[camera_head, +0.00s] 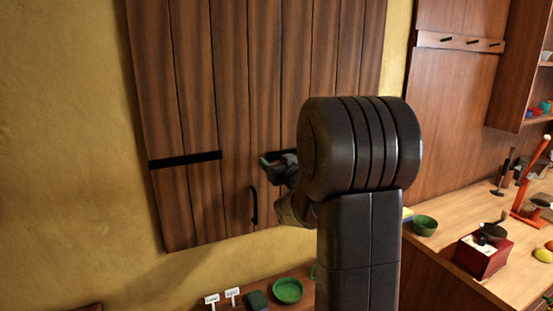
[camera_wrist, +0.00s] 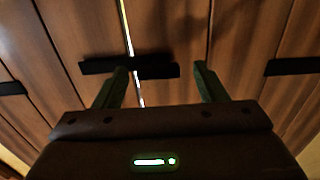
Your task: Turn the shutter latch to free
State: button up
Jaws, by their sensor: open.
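The shutter latch (camera_wrist: 152,70) is a dark flat bar. In the wrist view it lies nearly level across the bright gap between the two shutter leaves. In the head view only a short dark piece of it shows, beside my gripper (camera_head: 275,165); my arm hides the rest. In the wrist view my gripper (camera_wrist: 162,72) is open and empty. Its left finger overlaps the bar in the picture and its right finger is just past the bar's right end. I cannot tell whether either finger touches it. The wooden shutter (camera_head: 190,100) looks closed apart from the thin gap.
A black strap (camera_head: 185,159) crosses the left leaf, and a black upright handle (camera_head: 254,205) sits below the latch. Below are a green bowl (camera_head: 288,291) and small white signs (camera_head: 232,294). A counter (camera_head: 520,285) at right holds another green bowl (camera_head: 424,225) and a red box (camera_head: 482,257).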

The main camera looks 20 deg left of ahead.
jog(key=shift+w+r, duration=0.1)
jog(key=shift+w, duration=0.05)
jog(key=c, duration=1.4)
